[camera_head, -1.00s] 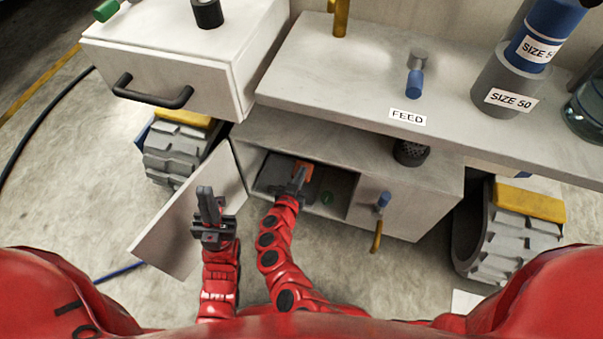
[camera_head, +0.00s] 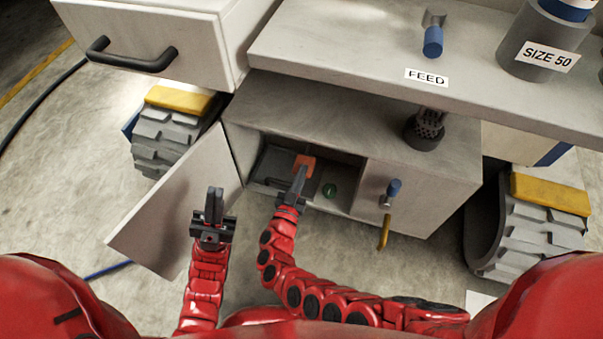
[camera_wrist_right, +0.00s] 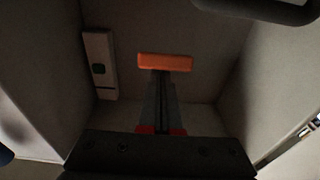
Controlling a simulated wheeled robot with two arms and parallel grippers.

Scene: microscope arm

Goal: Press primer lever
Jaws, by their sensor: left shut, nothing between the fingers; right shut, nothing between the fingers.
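An orange block-like part (camera_head: 306,163), which looks like the primer lever's end, sits inside the open cabinet (camera_head: 465,165). In the right wrist view the orange bar (camera_wrist_right: 165,62) lies crosswise just beyond my fingertips. My right gripper (camera_head: 299,176) is shut and empty, reaching through the cabinet opening, with its tips at the near side of the orange part. It also shows in the wrist view (camera_wrist_right: 162,78). Contact cannot be told; the fingers hide what lies below the bar. My left gripper (camera_head: 214,190) is shut and empty, outside the cabinet near the open door (camera_head: 165,215).
A green round part (camera_head: 329,190) is inside the cabinet. A blue-tipped handle (camera_head: 394,187) and a yellow hook (camera_head: 384,236) are on the cabinet's right front. The FEED shelf (camera_head: 345,60) overhangs above.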

